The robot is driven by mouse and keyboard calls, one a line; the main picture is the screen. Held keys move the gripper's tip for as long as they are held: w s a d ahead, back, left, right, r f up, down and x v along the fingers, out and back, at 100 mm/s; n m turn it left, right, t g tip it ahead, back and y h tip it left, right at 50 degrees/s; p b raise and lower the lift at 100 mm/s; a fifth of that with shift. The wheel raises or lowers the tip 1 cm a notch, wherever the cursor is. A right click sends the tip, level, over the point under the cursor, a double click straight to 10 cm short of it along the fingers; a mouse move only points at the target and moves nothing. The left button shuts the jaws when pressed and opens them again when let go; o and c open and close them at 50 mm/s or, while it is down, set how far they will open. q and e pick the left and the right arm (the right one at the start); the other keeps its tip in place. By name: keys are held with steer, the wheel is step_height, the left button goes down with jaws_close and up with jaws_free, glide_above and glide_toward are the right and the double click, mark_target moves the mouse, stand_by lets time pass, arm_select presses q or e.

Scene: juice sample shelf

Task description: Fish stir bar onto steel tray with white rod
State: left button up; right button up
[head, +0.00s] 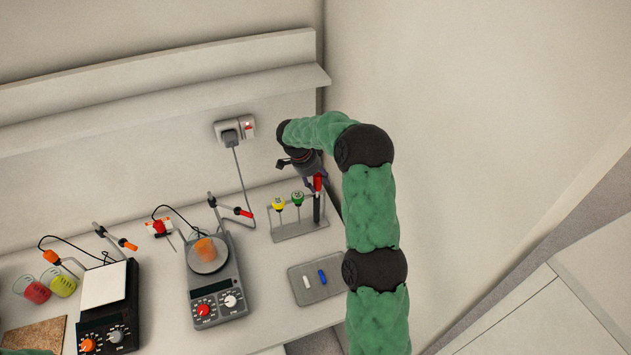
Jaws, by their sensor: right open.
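The steel tray (325,293) lies on the bench at the right, with a small white bar (306,282) and a blue bar (323,277) on it. A rack (300,231) behind it holds a yellow-topped piece (279,205), a green-topped piece (298,199) and a dark rod with a red top (318,183). I cannot make out a white rod. A beaker with orange contents (205,250) stands on the right stirrer plate; no stir bar can be made out inside. My right gripper (296,171) is open and empty, above and behind the rack. My left gripper is out of view.
The right stirrer (220,302) and a black stirrer with a white top (108,325) have clamps and probes behind them. Red and yellow-green beakers (37,291) stand far left near a cork mat (35,335). A shelf (170,92) and wall socket (235,128) are behind.

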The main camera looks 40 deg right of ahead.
jaws_close()
steer(key=shift+r, duration=0.75)
stand_by(0.5)
steer(key=shift+r+p, duration=0.55)
steer(key=shift+r, duration=2)
step_height(320, 180, up, 10)
steer(key=p, duration=0.4)
stand_by(1.4)
stand_by(0.4)
